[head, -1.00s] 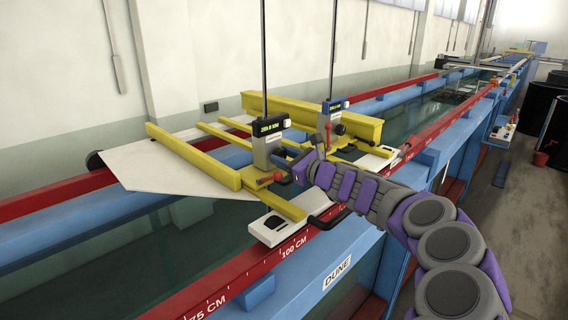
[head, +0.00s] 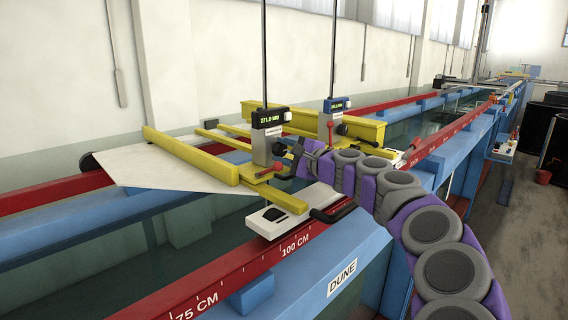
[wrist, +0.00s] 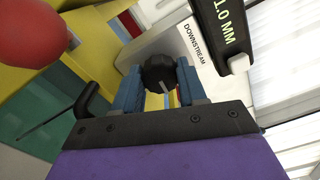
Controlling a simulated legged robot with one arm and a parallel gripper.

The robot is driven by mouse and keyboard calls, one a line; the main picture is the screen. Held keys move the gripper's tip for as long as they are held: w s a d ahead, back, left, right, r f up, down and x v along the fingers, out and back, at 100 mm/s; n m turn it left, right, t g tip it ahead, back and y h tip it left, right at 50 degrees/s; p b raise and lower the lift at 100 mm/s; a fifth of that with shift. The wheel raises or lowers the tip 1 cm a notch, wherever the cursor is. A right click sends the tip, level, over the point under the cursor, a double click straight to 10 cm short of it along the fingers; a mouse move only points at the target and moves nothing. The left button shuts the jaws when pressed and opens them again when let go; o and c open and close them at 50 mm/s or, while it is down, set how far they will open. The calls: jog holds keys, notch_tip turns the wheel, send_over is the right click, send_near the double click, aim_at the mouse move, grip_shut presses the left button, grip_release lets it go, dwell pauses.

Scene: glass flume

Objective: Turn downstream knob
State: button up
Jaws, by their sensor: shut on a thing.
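The downstream knob (wrist: 160,72) is black and ribbed with a pale mark, in the wrist view beside a panel lettered DOWNSTREAM (wrist: 194,46). My gripper (wrist: 158,88) has its blue fingers on both sides of the knob and is shut on it. In the head view, my gripper (head: 290,155) is at the right side of the near gauge (head: 265,136), largely hiding the knob. The gauge's display (head: 271,117) seems to read 271.0 MM; the wrist view shows only its end, 1.0 MM.
A red ball (wrist: 34,28) is close at upper left in the wrist view. A black handle (head: 334,212) sticks out above the red rail (head: 250,262).

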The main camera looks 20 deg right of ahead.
jog(key=n+b, duration=0.2)
jog(key=f+n+b, duration=0.1)
jog(key=n+b, duration=0.1)
jog(key=b, duration=0.1)
jog(key=shift+n, duration=0.3)
jog(key=n+b, duration=0.1)
jog(key=b, duration=0.1)
jog(key=n+b, duration=0.1)
jog(key=n, duration=0.1)
jog(key=shift+w+f+n+b, duration=0.1)
jog(key=shift+f+n+b, duration=0.1)
jog(key=shift+n+b, duration=0.15)
jog(key=n+b, duration=0.3)
jog(key=shift+r, duration=0.1)
jog(key=shift+n, duration=0.25)
jog(key=shift+r, duration=0.15)
jog(key=o, duration=1.1)
jog(key=shift+d, duration=0.1)
jog(key=shift+c, duration=0.2)
jog(key=shift+r, duration=0.15)
